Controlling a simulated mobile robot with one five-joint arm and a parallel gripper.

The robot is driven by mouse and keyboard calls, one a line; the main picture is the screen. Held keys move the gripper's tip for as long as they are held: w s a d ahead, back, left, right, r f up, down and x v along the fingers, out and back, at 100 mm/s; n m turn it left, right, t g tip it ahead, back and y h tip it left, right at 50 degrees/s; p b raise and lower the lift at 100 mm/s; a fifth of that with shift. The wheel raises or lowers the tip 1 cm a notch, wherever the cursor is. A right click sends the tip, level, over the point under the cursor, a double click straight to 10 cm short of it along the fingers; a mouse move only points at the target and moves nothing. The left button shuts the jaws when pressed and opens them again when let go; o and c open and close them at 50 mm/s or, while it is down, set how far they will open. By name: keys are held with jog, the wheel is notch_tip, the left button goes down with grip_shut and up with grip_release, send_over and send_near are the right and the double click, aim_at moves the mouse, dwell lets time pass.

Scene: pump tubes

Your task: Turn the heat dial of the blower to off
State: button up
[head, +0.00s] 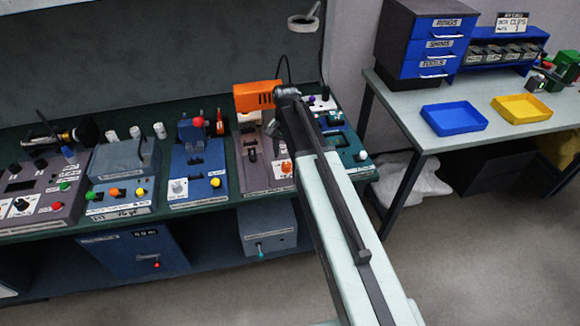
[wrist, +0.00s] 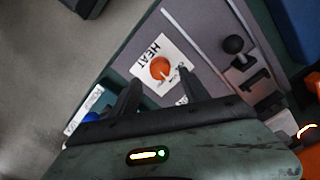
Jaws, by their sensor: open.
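The heat dial (wrist: 160,67) is a round orange knob on a white plate marked HEAT (wrist: 152,50) in the wrist view. A light mark shows on the knob, but I cannot tell which setting it points to. The small words beside it are too blurred to read. The dial also shows in the head view (head: 286,167), beside my arm. The orange blower (head: 256,96) stands behind it on the bench. My gripper (wrist: 158,82) is open, with its two dark fingers apart and the dial seen between and beyond them. I see no contact with the dial.
A black ball-topped lever (wrist: 234,44) stands on the same panel, right of the dial. A blue knob (wrist: 91,117) is at lower left. Other panels with knobs, such as a blue one (head: 195,185), line the bench. A side table (head: 470,130) holds trays and drawers.

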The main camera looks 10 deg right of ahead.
aim_at(286, 164)
notch_tip(286, 164, down, 5)
jog(key=b, duration=0.3)
jog(key=shift+f+b, duration=0.1)
jog(key=shift+b, duration=0.3)
